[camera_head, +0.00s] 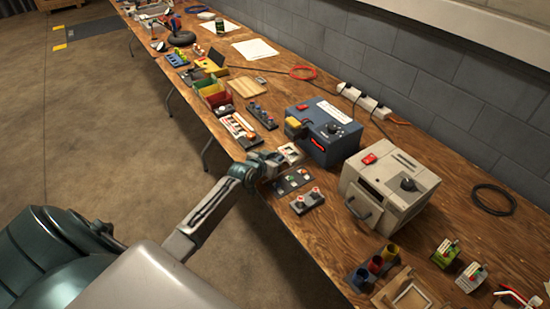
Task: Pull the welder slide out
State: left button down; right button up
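A beige box (394,188) with a red switch, a dark knob, a dark front slot and a grey handle (362,212) stands at the right of the bench. A blue box (330,131) with a black knob, a red lit strip and a yellow block (295,127) at its left side stands behind it. No readable label tells me which one is the welder, and no pulled-out slide is clear. My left gripper (268,163) is over the bench's front edge, left of both boxes and apart from them. Its fingers are too small to judge. My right gripper is not in view.
A dark panel (292,181) and a grey block with red buttons (307,201) lie near my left gripper. Coloured cups (374,266) stand at the lower right. A power strip (366,101) and cables run along the wall. The floor (110,140) left of the bench is clear.

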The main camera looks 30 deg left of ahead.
pick_arm(q)
jog(key=s+a+p, duration=0.1)
jog(key=s, duration=0.2)
jog(key=s+a, duration=0.1)
jog(key=s, duration=0.1)
jog(key=s+a+p, duration=0.1)
jog(key=s, duration=0.2)
jog(key=shift+s+a+p, duration=0.3)
jog(key=shift+s+p, duration=0.05)
jog(key=shift+s+a, duration=0.15)
jog(key=shift+s, duration=0.2)
jog(key=c, duration=1.3)
grip_release()
jog(key=shift+p+v, duration=2.1)
jog(key=shift+v, duration=3.3)
